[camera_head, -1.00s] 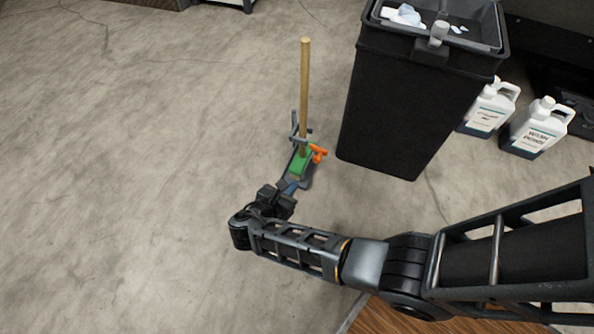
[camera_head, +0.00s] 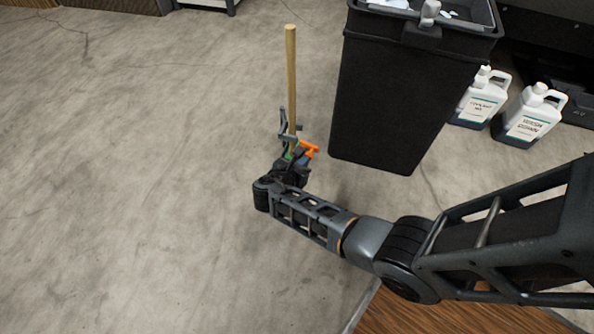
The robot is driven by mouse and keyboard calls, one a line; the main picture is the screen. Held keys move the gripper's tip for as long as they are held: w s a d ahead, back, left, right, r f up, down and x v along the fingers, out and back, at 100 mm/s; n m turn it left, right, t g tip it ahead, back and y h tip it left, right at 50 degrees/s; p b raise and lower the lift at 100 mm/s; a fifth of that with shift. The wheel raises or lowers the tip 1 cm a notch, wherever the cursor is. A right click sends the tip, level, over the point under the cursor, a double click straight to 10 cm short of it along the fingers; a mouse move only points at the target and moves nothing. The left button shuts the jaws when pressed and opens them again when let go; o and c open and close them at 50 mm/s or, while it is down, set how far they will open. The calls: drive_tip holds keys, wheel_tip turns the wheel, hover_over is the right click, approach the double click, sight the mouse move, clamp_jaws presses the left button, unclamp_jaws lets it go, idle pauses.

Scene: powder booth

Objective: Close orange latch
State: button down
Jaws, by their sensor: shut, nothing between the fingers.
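My gripper (camera_head: 295,163) is shut and empty, low at the near side of the base, close to the latch. My wrist hides most of the green part and the lower fixture. I cannot tell whether the fingers touch the latch.
A tall black bin (camera_head: 395,95) stands just right of the pole. Two white jugs, a nearer one (camera_head: 530,118) and a farther one (camera_head: 483,98), stand right of the bin. A wooden surface (camera_head: 420,312) lies at the bottom. The floor (camera_head: 120,200) to the left is clear.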

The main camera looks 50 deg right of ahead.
drive_tip(key=shift+s+d+r+p, duration=0.1)
drive_tip(key=shift+s+d+p, duration=0.1)
drive_tip(key=shift+p, duration=0.15)
